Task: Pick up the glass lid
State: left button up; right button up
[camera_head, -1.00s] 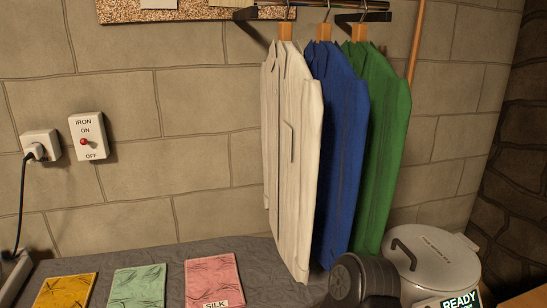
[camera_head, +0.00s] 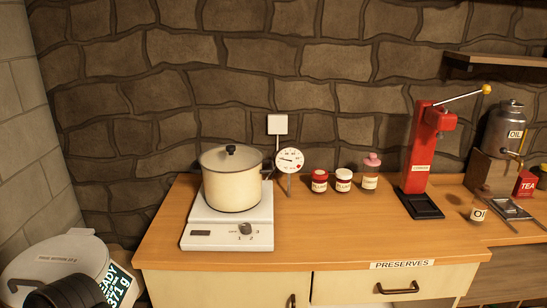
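A lid (camera_head: 220,163) with a dark knob sits on a cream pot (camera_head: 232,190). It looks greyish, and I cannot clearly tell that it is glass. The pot stands on a white hot plate (camera_head: 215,236) with a dial, on the left part of a wooden counter. Neither of my grippers is in view, so nothing shows near the lid.
A round gauge (camera_head: 289,160) stands right of the pot. Several small jars (camera_head: 343,181) and a red lever press (camera_head: 420,150) stand further right on the counter (camera_head: 330,230). A white lidded bin (camera_head: 40,262) is at lower left. The front middle counter is clear.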

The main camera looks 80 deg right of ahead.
aim_at(227, 158)
jog(key=z, duration=3.2)
